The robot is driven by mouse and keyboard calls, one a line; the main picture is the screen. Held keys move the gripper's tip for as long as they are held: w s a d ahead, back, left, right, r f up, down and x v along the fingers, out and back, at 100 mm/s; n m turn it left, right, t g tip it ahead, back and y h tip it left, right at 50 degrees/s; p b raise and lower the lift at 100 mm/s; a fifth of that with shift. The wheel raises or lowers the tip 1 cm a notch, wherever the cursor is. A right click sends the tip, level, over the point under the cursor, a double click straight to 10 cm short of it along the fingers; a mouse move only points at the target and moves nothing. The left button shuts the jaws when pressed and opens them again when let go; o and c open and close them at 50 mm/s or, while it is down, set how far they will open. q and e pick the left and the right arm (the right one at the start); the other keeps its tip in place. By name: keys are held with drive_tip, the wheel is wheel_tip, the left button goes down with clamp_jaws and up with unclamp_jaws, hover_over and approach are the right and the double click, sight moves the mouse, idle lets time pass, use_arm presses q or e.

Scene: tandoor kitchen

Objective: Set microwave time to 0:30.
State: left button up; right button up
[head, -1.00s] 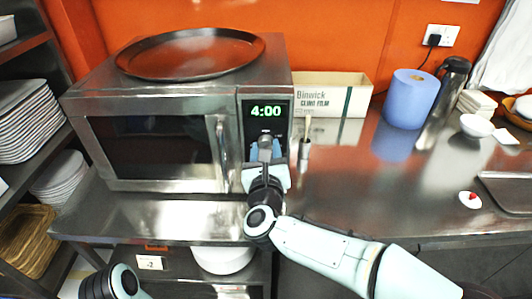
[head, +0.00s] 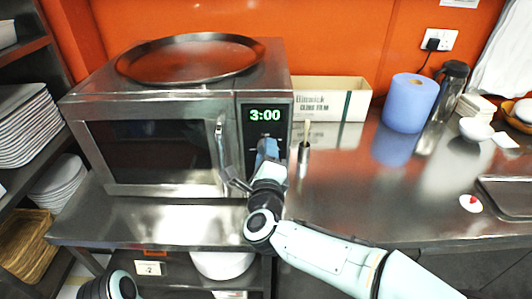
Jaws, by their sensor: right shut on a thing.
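The microwave (head: 150,180) stands on the steel counter, its door closed. The fingers hide the gripped part, which looks to be the dial. My left arm shows only a dark rounded part at the bottom left edge, and its gripper is out of the frame.
A round metal tray (head: 190,60) lies on top of the microwave. Right of it are a cling film box (head: 330,98), a metal holder with a wooden-handled tool (head: 304,155) and a blue paper roll (head: 410,103). Plates (head: 22,128) fill the left shelf.

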use_arm(q)
drive_tip(key=w+r+p, duration=0.3)
drive_tip(key=r+p, duration=0.8)
drive_tip(key=shift+w+r, duration=0.15)
drive_tip(key=shift+r, duration=0.25)
use_arm(e)
drive_tip(key=shift+a+r+n, duration=0.1)
drive_tip(key=shift+r+n, duration=0.05)
drive_tip(key=shift+n, duration=14.05)
drive_tip(key=o, duration=1)
drive_tip(key=shift+o, duration=0.2)
drive_tip(key=shift+s, duration=0.1)
